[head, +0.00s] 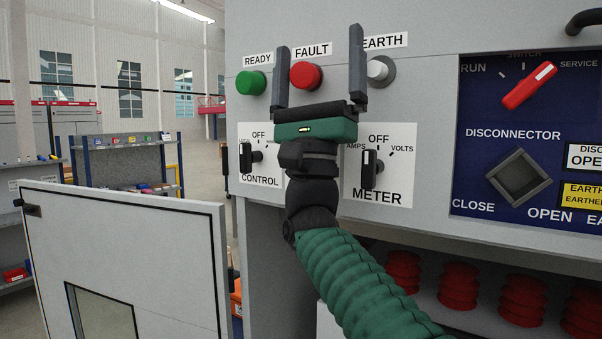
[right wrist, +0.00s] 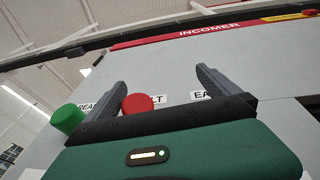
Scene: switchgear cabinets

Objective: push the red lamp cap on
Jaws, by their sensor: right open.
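The red lamp cap (head: 305,76) sits on the grey cabinet front under the FAULT label. My right gripper (head: 318,72) is open in front of the panel, with one finger on each side of the red cap in the head view. Nothing is between its fingers that I can see held. In the right wrist view the red cap (right wrist: 136,103) shows between the fingers, nearer the left one, its lower part hidden by the gripper body. I cannot tell how far the fingertips are from the panel. My left gripper is not in view.
A green lamp (head: 251,83) is left of the red cap, and a white lamp (head: 380,71) is right. The CONTROL switch (head: 250,157) and METER switch (head: 371,170) are below. A blue disconnector panel (head: 480,110) is at right. An open cabinet door (head: 130,250) stands lower left.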

